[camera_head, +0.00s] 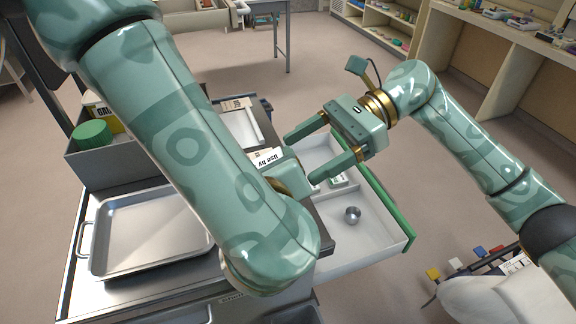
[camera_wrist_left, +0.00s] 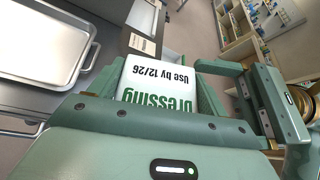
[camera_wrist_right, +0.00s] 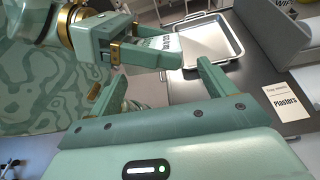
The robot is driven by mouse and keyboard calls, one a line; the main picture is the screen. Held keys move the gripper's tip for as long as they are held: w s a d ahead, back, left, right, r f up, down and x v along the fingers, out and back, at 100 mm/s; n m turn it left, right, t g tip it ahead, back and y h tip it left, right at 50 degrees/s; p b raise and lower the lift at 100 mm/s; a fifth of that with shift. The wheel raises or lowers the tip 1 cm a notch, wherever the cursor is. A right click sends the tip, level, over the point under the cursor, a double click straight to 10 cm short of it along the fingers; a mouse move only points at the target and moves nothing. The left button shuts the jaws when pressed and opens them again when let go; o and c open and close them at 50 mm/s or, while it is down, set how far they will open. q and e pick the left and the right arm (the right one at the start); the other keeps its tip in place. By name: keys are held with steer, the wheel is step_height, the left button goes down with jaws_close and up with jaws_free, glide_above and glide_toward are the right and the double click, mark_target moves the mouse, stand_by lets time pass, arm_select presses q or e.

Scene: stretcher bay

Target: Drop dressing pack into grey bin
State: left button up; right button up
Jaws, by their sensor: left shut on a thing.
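The dressing pack (camera_wrist_left: 150,82) is white with green lettering and "Use by 12/26". My left gripper (camera_head: 287,172) is shut on it; the pack (camera_head: 265,158) is partly hidden by my left arm in the head view. In the right wrist view the pack (camera_wrist_right: 160,45) sticks out of my left gripper's fingers. My right gripper (camera_head: 306,157) is open and empty, close to the right of my left gripper. A grey open-topped bin (camera_head: 145,152) stands at the left of the cart, partly behind my left arm; its wall also shows in the right wrist view (camera_wrist_right: 268,35).
The grey bin holds a green-topped roll (camera_head: 92,135) and a yellow box. A metal tray (camera_head: 140,235) lies empty on the cart. An open white drawer (camera_head: 385,232) holds a shiny round thing (camera_head: 352,214). A "Plasters" card (camera_wrist_right: 287,101) lies on the cart top.

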mark_target(262, 160)
arm_select(q)
steer(key=shift+a, duration=0.2)
steer(key=shift+c, duration=0.4)
steer(key=shift+a+r, duration=0.15)
arm_select(e)
steer(key=v, duration=0.4)
steer(key=o, duration=0.4)
steer(key=shift+r, duration=0.1)
steer(key=a+r+n+t+h, duration=0.15)
steer(key=a+r+h, duration=0.3)
steer(key=r, duration=0.45)
arm_select(q)
steer(key=s+a+r+n+g+y, duration=0.1)
steer(key=a+r+n+y, duration=0.2)
steer(key=a+r+y, duration=0.1)
steer(key=shift+s+r+n, duration=0.15)
steer(key=shift+s+n, duration=0.15)
steer(key=shift+s, duration=0.1)
arm_select(e)
steer(key=shift+n+g+h, duration=0.25)
steer(key=shift+g+h, duration=0.1)
steer(key=shift+g, duration=0.2)
steer(key=x, duration=0.8)
steer(key=d+f+x, duration=0.1)
steer(key=x, duration=0.3)
steer(key=shift+w+a+f, duration=0.15)
steer(key=shift+a+f, duration=0.1)
arm_select(q)
steer(key=shift+a, duration=0.1)
